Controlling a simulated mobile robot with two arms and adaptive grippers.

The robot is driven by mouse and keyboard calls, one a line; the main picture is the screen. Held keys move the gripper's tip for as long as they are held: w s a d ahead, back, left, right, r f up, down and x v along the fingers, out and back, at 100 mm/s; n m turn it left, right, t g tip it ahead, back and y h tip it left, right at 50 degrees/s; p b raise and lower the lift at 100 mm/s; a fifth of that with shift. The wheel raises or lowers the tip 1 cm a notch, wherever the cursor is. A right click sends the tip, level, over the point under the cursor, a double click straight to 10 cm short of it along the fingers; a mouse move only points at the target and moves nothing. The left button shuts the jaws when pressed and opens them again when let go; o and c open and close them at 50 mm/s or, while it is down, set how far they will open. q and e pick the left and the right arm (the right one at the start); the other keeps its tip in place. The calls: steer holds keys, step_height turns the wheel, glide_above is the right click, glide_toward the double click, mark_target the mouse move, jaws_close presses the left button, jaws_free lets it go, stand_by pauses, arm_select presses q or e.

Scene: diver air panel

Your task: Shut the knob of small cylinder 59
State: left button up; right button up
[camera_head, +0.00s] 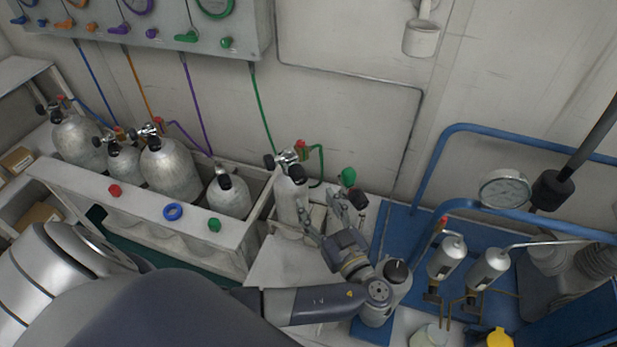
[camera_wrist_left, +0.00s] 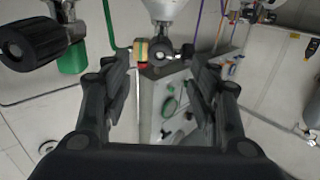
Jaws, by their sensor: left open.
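No number 59 is readable on any cylinder. A slim silver cylinder (camera_head: 291,197) stands upright by the right end of the rack, with a black-knobbed valve (camera_head: 287,158) and a green hose on top. My left gripper (camera_head: 328,214) is open, just right of this cylinder. A green cap (camera_head: 348,177) and a black knob (camera_head: 358,198) show beyond its fingers. In the left wrist view, the open fingers (camera_wrist_left: 160,75) have no object clearly held between them. A large black knob (camera_wrist_left: 30,43) is left of them, outside the jaws. A silver cylinder (camera_wrist_left: 165,8) shows beyond them.
Several grey cylinders stand in a white rack (camera_head: 150,225) at left. Hoses hang from the wall panel (camera_head: 160,35). Blue rails (camera_head: 430,170), a pressure gauge (camera_head: 504,189) and small metal canisters (camera_head: 488,267) crowd the right side.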

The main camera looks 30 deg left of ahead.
mark_target(302, 181)
arm_select(q)
steer(key=p+x, duration=0.1)
steer(key=x, duration=0.4)
steer(key=shift+s+a+r, duration=0.1)
steer(key=shift+a+r, duration=0.05)
steer(key=p+x, duration=0.1)
steer(key=x, duration=0.2)
steer(key=shift+w+a, duration=0.25)
steer(key=shift+w+a+f, duration=0.25)
steer(key=shift+w+a, duration=0.05)
steer(key=shift+a, duration=0.15)
arm_select(e)
steer(key=shift+s+a+r, duration=0.2)
steer(key=shift+s+r, duration=0.1)
steer(key=shift+r, duration=0.3)
steer(key=shift+s+a+r, duration=0.2)
steer(key=shift+s+r, duration=0.05)
steer(key=shift+r, duration=0.35)
